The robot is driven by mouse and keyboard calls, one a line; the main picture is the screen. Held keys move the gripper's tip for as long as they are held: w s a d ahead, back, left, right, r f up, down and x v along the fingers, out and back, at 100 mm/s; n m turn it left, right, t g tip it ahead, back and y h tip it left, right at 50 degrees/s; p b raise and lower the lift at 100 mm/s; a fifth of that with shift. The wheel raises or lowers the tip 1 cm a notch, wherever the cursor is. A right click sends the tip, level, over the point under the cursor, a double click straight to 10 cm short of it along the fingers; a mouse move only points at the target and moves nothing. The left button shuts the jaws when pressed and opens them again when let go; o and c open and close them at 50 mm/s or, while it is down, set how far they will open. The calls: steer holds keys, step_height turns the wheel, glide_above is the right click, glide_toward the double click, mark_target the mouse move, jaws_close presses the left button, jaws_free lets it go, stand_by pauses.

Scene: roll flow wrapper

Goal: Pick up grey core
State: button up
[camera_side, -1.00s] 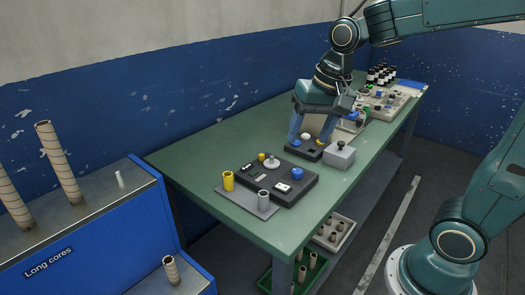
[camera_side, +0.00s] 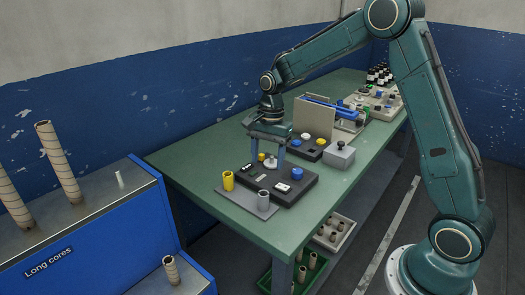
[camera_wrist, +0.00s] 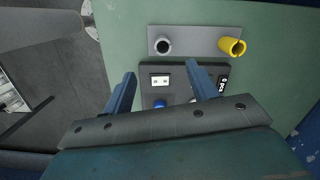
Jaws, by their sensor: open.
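The grey core (camera_side: 263,199) stands upright on a flat grey plate (camera_side: 243,203) at the near end of the green table. In the wrist view the grey core (camera_wrist: 163,46) shows its round open top, beyond the fingertips. A yellow core (camera_side: 228,181) stands on the same plate to its left, and also shows in the wrist view (camera_wrist: 231,46). My gripper (camera_side: 266,157) is open and empty above the dark control panel (camera_side: 312,181), behind the plate. Its two blue fingers are spread wide in the wrist view (camera_wrist: 160,70), apart from the core.
A second dark box (camera_side: 310,153) and a grey box (camera_side: 339,155) stand farther back. Bottles (camera_side: 380,75) are at the far end.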

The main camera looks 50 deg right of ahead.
mark_target(263, 196)
steer(key=shift+w+a+f, duration=0.1)
steer(key=shift+a+f, duration=0.1)
steer(key=shift+f, duration=2.2)
steer(key=shift+w+a+f, duration=0.1)
steer(key=shift+a+f, duration=0.05)
steer(key=shift+f, duration=2.25)
steer(key=shift+a+f, duration=0.15)
steer(key=shift+f, duration=1.15)
steer(key=shift+a+f, duration=0.15)
steer(key=shift+f, duration=1.15)
steer(key=c, duration=1)
